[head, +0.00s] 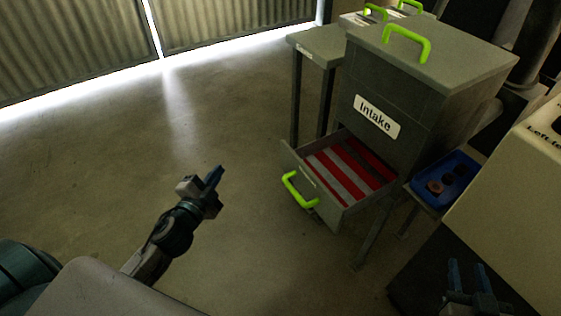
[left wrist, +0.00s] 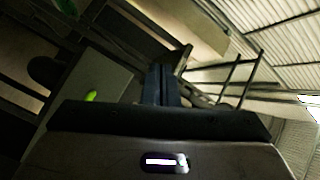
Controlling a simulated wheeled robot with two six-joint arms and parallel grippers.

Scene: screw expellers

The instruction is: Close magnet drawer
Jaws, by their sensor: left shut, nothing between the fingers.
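The magnet drawer (head: 322,204) is pulled open from the lower part of the grey box labelled "Intake" (head: 408,110). Red and light stripes line its inside. Its bright green handle (head: 297,190) is on the front face, toward the left. My left gripper (head: 214,178) is shut and empty, to the left of the handle and apart from it. Its shut fingers also show in the left wrist view (left wrist: 160,85). My right gripper (head: 468,275) is at the lower right, away from the drawer, with its two fingers apart.
A blue tray (head: 418,190) with round brown pieces sits right of the drawer. A pale machine housing (head: 515,200) stands at the right. A green handle (head: 408,40) is on the box lid. The floor (head: 120,150) at the left is clear.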

